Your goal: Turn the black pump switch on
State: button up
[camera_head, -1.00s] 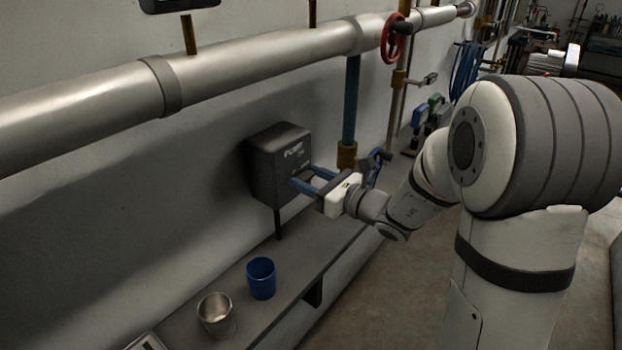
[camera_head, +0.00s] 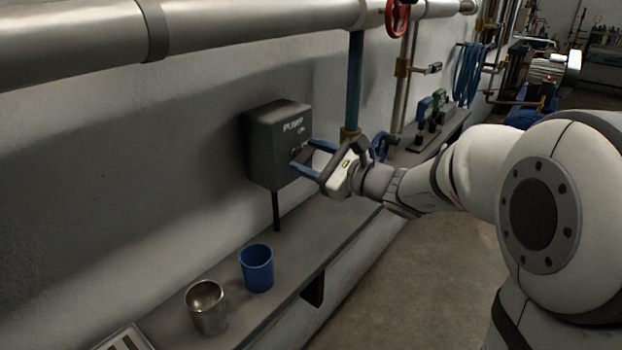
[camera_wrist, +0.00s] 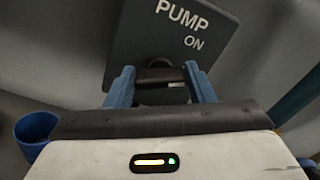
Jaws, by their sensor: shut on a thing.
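The dark grey pump box (camera_head: 270,150) hangs on the wall, with white lettering on its front. In the wrist view the box (camera_wrist: 150,38) looks tilted and reads "PUMP" and "ON". The black pump switch (camera_wrist: 160,75) sticks out from the lower part of its face. My gripper (camera_head: 301,154) is at the box front, its blue fingers shut on the switch. In the wrist view my gripper (camera_wrist: 159,70) has one finger on each side of the switch. In the head view the fingers mostly hide the switch.
A blue cup (camera_head: 257,270) and a metal cup (camera_head: 206,308) stand on the ledge (camera_head: 310,240) below the box. A blue vertical pipe (camera_head: 354,85) is just right of the box. A red valve wheel (camera_head: 398,17) sits on the large pipe above.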

jog(key=n+b, duration=0.1)
jog(key=b, duration=0.2)
jog(key=n+b, duration=0.2)
jog(key=b, duration=0.1)
jog(key=n+b, duration=0.2)
jog(key=b, duration=0.1)
jog(key=shift+s+f, duration=0.1)
jog(key=shift+f, duration=0.25)
jog(key=shift+r+n+b, duration=0.15)
jog(key=shift+n+b, duration=0.55)
jog(key=shift+b, duration=0.25)
jog(key=shift+r, duration=0.1)
jog(key=o, duration=1)
jog(key=v, duration=0.7)
jog(key=shift+s+d, duration=0.25)
jog(key=shift+d, duration=0.05)
